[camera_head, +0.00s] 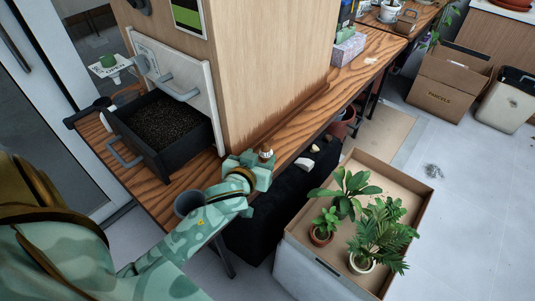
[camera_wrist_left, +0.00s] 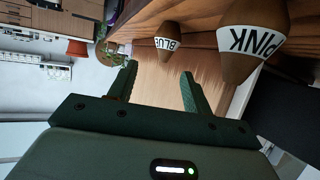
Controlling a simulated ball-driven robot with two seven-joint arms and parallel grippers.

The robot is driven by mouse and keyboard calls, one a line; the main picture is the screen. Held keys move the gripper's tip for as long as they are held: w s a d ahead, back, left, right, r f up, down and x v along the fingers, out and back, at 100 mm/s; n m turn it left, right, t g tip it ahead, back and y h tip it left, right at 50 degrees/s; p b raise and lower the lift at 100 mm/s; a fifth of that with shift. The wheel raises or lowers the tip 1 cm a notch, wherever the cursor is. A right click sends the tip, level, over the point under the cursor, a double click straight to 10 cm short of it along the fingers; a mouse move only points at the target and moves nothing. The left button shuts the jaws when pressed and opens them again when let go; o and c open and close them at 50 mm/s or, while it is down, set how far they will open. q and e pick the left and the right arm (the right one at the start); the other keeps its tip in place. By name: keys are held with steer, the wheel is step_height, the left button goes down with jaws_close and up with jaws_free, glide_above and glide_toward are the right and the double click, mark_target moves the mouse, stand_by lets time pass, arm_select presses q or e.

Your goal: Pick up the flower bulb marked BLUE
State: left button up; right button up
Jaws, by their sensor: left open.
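The bulb marked BLUE (camera_wrist_left: 168,42) is brown with a white label band. In the left wrist view its lettering reads upside down, and it is ahead of and apart from the fingertips. A bulb marked PINK (camera_wrist_left: 254,42) looks larger and nearer, to the right of the fingers. My left gripper (camera_wrist_left: 158,82) is open with nothing between its fingers. In the head view my left gripper (camera_head: 258,166) is at the wooden bench's front edge; its fingertips are hard to make out. A brown and white bulb (camera_head: 266,153) shows beside it, its label unreadable. My right gripper is not in view.
A black drawer of dark granules (camera_head: 160,128) stands on the wooden bench (camera_head: 300,118) at left. A tall wooden panel (camera_head: 268,65) rises behind the gripper. Below right, an open box (camera_head: 408,180) holds potted plants. A cardboard box (camera_head: 448,88) stands farther back.

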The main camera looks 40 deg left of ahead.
mark_target(265, 147)
arm_select(q)
steer(key=shift+w+a+f, duration=0.2)
steer(key=shift+w+f, duration=0.1)
steer(key=shift+w, duration=0.3)
steer(key=b+x, duration=0.2)
steer(key=x, duration=0.1)
steer(key=b+x, duration=0.1)
steer(key=x, duration=0.1)
steer(key=shift+s+a, duration=0.15)
steer(key=shift+a, duration=0.1)
steer(key=shift+r, duration=0.1)
steer(key=c, duration=1)
steer(key=shift+c, duration=0.2)
steer(key=shift+r, duration=0.1)
